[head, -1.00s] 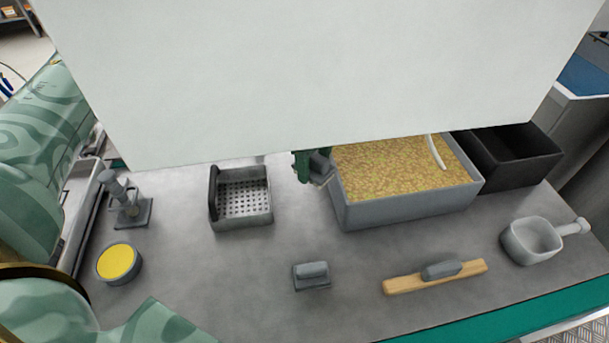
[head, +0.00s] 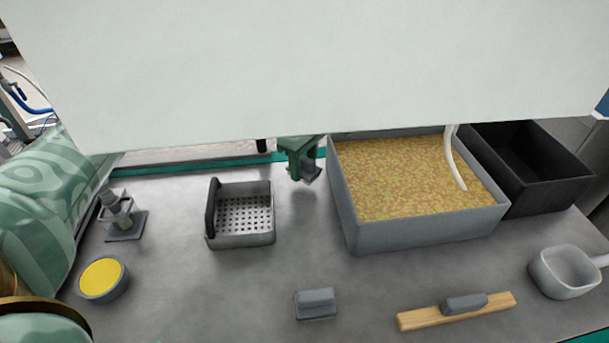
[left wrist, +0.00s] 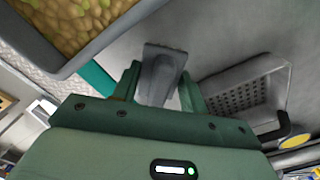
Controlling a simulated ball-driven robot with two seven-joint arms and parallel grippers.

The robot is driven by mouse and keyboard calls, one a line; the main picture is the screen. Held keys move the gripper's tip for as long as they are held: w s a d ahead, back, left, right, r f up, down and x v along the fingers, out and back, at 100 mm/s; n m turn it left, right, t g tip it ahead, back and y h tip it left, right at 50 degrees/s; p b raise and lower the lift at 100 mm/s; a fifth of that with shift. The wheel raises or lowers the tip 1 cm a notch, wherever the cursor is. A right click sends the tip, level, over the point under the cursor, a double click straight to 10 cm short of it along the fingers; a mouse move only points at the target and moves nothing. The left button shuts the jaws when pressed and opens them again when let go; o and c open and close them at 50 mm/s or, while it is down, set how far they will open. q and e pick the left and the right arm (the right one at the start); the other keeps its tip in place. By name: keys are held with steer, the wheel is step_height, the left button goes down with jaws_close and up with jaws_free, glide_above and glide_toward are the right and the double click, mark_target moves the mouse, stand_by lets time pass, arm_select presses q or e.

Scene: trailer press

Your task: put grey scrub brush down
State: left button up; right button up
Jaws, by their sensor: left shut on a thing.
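My left gripper (head: 306,172) hangs from under the big pale panel, just left of the grey bin's back left corner. It is shut on the grey scrub brush (head: 311,173), which is mostly hidden by the fingers in the head view. In the left wrist view the brush (left wrist: 160,72) is a dark grey, slightly flared piece between the two green fingers (left wrist: 160,85). It is above the grey worktop (head: 270,270); whether it touches the worktop I cannot tell. My right gripper is not in view.
The grey bin (head: 430,235) of yellow-green mash and a black bin (head: 535,180) stand right. A perforated tray (head: 240,240) stands left, with a tamper (head: 122,220) and yellow-topped tub (head: 104,280). A grey block (head: 316,303), wooden float (head: 415,318) and scoop (head: 566,275) sit in front.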

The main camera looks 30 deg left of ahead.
mark_target(304, 174)
arm_select(q)
step_height(304, 174, down, 4)
steer(key=shift+r+b, duration=0.2)
steer(key=shift+b, duration=0.4)
steer(key=shift+c, duration=0.4)
steer(key=shift+r, duration=0.15)
steer(key=o, duration=1)
steer(key=shift+c, duration=0.2)
